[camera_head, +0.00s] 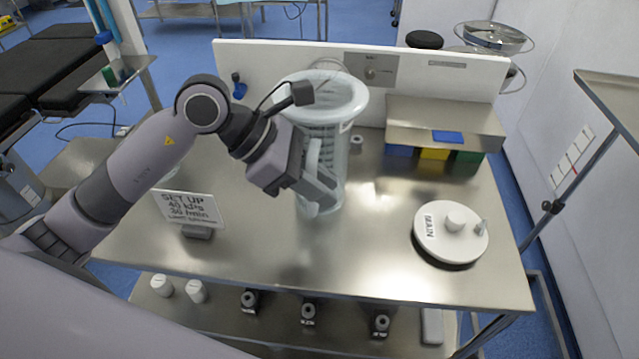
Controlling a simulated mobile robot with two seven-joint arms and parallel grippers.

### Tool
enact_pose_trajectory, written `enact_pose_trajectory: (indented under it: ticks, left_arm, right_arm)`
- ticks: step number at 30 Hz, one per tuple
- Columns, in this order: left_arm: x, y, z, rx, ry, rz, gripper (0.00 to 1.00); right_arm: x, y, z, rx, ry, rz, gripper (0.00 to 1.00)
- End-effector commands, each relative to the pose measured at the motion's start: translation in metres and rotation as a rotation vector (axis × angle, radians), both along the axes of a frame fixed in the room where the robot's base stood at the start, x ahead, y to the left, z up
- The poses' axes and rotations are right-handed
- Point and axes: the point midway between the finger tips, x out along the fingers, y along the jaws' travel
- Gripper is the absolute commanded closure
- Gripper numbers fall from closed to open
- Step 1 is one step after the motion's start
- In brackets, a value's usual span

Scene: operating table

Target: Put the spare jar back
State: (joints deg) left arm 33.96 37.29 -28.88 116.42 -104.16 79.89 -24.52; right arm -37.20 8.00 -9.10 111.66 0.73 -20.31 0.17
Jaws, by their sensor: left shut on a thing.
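A tall, clear ribbed jar (348,105) with a wide rim stands upright over the left-middle of the steel table (300,255). My left gripper (322,178) is shut on the lower part of the jar from its left side and hides part of its wall. The jar's mouth is open and no lid sits on it. I cannot tell whether its base touches the table. A white round lid (440,246) marked "MAIN", with knobs on top, lies at the table's right. My right gripper is out of view.
A white "SET UP" sign (188,209) stands at the left. A steel shelf (410,118) with blue, yellow and green blocks beneath stands at the back right. A white back panel (475,82) closes the rear. The lower shelf (275,330) holds several small items. The table's front middle is clear.

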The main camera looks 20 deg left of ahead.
Motion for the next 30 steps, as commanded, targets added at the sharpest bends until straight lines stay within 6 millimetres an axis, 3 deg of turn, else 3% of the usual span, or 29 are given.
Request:
enact_pose_trajectory:
  ticks: [13, 14, 15, 16, 27, 30]
  left_arm:
    - [0.000, 0.000, -0.009, -0.002, -0.005, 0.000, 1.00]
    - [0.000, 0.000, -0.008, -0.001, -0.002, 0.000, 0.71]
    - [0.000, 0.000, -0.008, -0.001, -0.002, 0.000, 0.58]
    - [0.000, 0.000, -0.008, 0.000, -0.001, 0.001, 0.52]
    - [0.000, 0.000, -0.004, -0.001, 0.000, 0.000, 0.52]
    - [-0.002, 0.010, 0.002, 0.003, -0.003, 0.002, 0.52]
  right_arm:
    - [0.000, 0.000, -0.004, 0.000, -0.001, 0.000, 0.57]
    - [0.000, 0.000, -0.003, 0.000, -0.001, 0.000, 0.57]
    - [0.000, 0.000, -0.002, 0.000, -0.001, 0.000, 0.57]
    - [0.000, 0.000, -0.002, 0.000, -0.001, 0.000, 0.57]
    - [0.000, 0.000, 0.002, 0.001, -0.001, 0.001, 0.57]
    - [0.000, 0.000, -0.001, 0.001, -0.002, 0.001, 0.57]
